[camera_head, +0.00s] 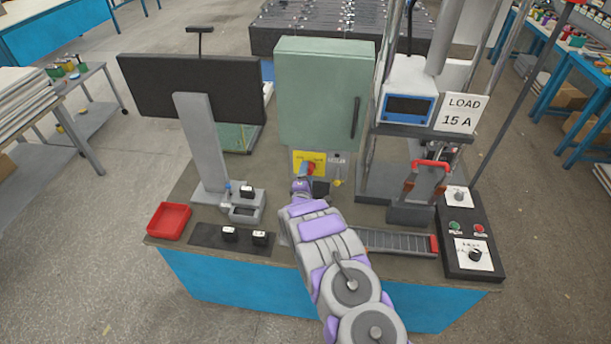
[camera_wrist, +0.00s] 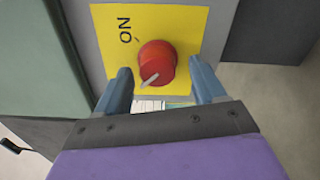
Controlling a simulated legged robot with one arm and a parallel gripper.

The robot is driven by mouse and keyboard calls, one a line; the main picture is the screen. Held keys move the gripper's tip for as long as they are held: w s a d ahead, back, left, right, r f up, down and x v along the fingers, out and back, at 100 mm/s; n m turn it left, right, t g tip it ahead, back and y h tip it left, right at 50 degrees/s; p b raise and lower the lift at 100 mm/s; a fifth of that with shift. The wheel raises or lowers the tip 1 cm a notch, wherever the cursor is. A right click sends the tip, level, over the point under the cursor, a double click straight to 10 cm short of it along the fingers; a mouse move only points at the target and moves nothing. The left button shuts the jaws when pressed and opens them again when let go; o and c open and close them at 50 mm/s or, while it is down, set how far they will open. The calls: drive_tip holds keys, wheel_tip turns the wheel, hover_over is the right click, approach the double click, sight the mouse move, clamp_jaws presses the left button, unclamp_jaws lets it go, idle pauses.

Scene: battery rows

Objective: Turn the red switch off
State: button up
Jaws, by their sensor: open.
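The red switch (camera_wrist: 156,63) is a round red knob with a pale pointer, on a yellow plate (camera_wrist: 190,22) marked "ON", in the wrist view. The pointer is aimed to the lower left of the picture, away from the "ON" mark. My gripper (camera_wrist: 164,85) is open, its two blue fingers on either side of the knob's lower part. I cannot tell whether they touch it. In the head view the yellow plate (camera_head: 300,158) is below the green cabinet, with my gripper (camera_head: 306,172) in front of it, partly covering the knob.
The green cabinet (camera_head: 322,95) stands above the plate. A dark monitor (camera_head: 160,85) is to the left, with a red tray (camera_head: 169,220) in front. A machine with a "LOAD 15 A" sign (camera_head: 459,113) and a button panel (camera_head: 468,240) stand to the right.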

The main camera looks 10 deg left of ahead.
drive_tip(key=shift+d, duration=0.15)
drive_tip(key=s, duration=1.7)
drive_tip(key=shift+s+a+p, duration=0.2)
drive_tip(key=shift+a+p, duration=0.15)
drive_tip(key=shift+a, duration=0.1)
